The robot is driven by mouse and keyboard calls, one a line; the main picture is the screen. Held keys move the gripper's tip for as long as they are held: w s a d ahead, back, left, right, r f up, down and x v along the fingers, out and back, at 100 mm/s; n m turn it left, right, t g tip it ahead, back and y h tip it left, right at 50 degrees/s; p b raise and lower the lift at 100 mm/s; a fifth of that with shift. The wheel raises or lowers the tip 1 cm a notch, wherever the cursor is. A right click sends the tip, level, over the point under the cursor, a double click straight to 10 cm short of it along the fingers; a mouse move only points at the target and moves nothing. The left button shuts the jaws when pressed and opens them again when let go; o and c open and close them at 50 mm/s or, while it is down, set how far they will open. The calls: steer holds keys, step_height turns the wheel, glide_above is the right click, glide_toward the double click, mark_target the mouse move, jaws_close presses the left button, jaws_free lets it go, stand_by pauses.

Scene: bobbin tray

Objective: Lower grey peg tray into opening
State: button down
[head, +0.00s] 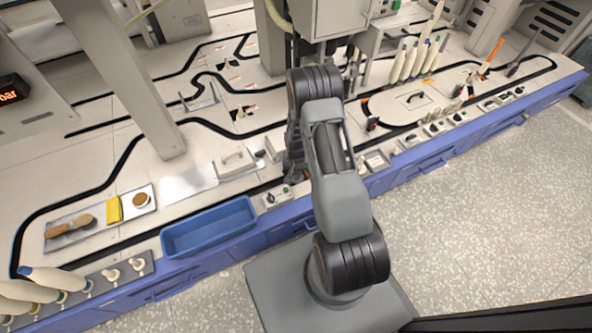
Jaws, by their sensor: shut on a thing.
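My gripper (292,172) points down at the near side of the bench, left of my upper arm, and is mostly hidden behind my own dark wrist and arm. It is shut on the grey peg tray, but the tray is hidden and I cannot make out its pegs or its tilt. I cannot tell where the opening lies or how far the tray is from it. Small grey blocks show just left of the gripper, beside a pale plate with a handle (233,161).
A blue bin (209,229) stands at the bench's front edge. A metal tray (72,222) with a brush and yellow cloth lies left. A grey strip with pegs and cones (120,284) is at lower left. A grey post (140,110) rises left. Cones and tools stand right.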

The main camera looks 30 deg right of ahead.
steer(key=c, duration=1.3)
jaws_free()
steer(key=shift+c, duration=0.2)
steer(key=shift+r+p, duration=4.05)
steer(key=shift+r, duration=1.45)
